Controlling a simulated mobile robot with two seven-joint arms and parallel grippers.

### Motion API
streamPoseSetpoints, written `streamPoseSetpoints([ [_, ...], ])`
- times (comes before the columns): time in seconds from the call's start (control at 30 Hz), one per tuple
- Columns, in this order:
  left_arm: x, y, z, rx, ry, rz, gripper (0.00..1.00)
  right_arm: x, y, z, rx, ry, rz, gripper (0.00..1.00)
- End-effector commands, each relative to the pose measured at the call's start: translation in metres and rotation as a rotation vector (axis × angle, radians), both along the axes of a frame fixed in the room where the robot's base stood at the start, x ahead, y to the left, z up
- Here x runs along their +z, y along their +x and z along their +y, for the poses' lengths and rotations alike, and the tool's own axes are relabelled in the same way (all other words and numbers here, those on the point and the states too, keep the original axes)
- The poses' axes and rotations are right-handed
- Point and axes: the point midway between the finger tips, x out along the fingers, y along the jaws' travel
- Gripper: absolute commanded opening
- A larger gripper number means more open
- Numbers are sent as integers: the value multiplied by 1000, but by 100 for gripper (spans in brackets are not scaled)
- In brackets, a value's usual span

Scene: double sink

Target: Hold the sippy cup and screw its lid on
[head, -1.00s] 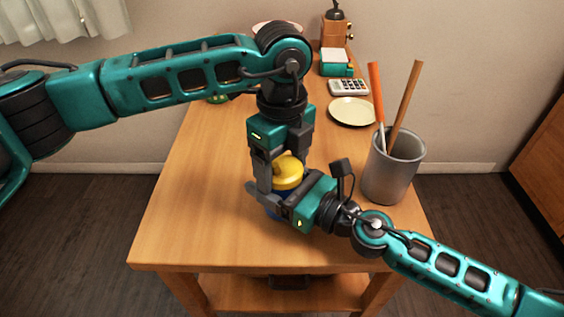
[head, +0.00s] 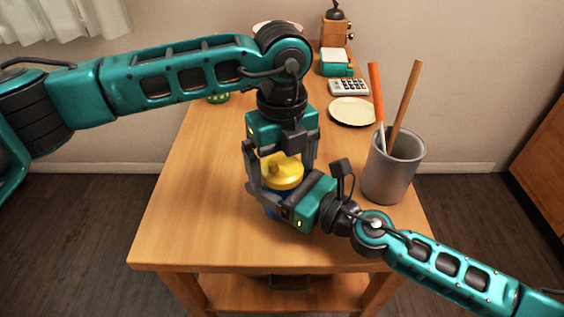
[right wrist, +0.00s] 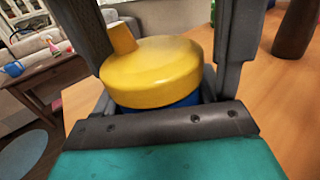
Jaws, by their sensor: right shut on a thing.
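The sippy cup (head: 270,212) has a blue body and stands upright on the wooden table, mostly hidden by my right gripper. My right gripper (head: 264,196) is shut on the cup's body from the right. The yellow lid (head: 285,176) with its spout sits on top of the cup. In the right wrist view the lid (right wrist: 160,72) shows its spout toward the left, with a strip of blue body (right wrist: 180,103) below. My left gripper (head: 281,168) points down over the lid with its fingers open on either side. A gap shows between the lid and one finger in the right wrist view.
A grey metal holder (head: 393,168) with an orange-handled and a wooden-handled utensil stands close to my right arm. A cream plate (head: 353,111), a calculator (head: 348,87) and a teal box (head: 336,67) lie farther back. The table's left front is clear.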

Motion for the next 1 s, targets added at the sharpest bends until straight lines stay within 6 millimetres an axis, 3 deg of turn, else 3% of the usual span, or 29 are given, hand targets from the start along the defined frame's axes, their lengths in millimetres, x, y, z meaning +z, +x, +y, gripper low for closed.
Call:
streamPoseSetpoints([
  [0.37,5,0,0,1,0,-1,100,0,0,0,0,0,0,0],
  [0.7,44,0,0,2,0,-1,100,0,0,0,0,0,0,0],
  [0.93,45,0,0,1,1,0,100,0,0,0,0,0,0,0],
  [1.0,45,0,0,-2,1,0,96,0,0,0,0,0,0,0],
])
